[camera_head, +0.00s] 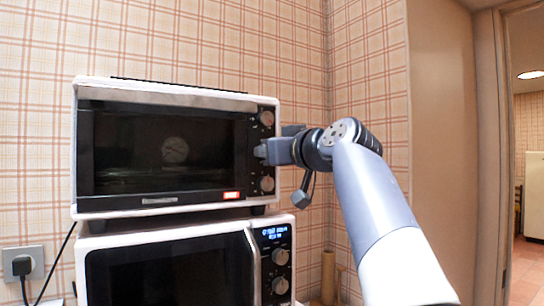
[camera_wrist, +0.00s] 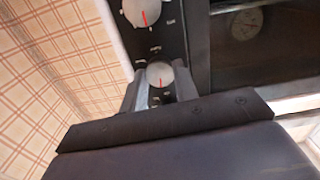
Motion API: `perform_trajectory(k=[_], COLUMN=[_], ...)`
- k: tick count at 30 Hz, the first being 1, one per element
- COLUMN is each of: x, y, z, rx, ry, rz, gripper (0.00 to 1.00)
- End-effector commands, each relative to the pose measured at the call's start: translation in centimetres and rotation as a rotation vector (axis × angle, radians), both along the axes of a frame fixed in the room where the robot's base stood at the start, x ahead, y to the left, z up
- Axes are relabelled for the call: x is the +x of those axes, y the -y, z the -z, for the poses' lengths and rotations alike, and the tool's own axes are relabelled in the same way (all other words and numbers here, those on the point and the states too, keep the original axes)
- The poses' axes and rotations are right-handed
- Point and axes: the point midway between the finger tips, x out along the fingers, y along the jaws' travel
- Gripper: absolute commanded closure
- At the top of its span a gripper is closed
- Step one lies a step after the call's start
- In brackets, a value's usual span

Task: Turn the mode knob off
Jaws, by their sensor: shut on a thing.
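A white toaster oven (camera_head: 166,88) has a column of three knobs on its right panel. The upper knob (camera_head: 267,118) and lower knob (camera_head: 267,184) show clear in the head view. My gripper (camera_head: 262,151) is at the middle knob, which it mostly hides there. In the wrist view my gripper (camera_wrist: 160,92) is shut on this middle knob (camera_wrist: 160,73), with one finger on each side. Its red mark runs almost straight up and down in that picture. A neighbouring knob (camera_wrist: 141,12) with a red mark is untouched. I cannot read which knob is the mode knob.
The toaster oven stands on a white microwave (camera_head: 180,240) with its own knobs and lit display. A plaid wall (camera_head: 368,60) is close on the right. A wall socket with a black plug (camera_head: 21,266) is at lower left. A doorway opens at far right.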

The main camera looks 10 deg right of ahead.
Motion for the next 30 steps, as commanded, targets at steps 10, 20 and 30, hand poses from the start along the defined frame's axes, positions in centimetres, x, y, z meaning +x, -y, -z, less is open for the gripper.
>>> perform_trajectory(k=[10,20,30], x=[0.09,0.09,0.08], y=[0.00,0.00,0.01], z=[0.29,0.27,0.20], rx=[-0.119,-0.138,-0.137], ry=[0.031,0.037,0.039], rz=[-0.001,-0.001,-0.001], gripper=[0.94,0.94,0.59])
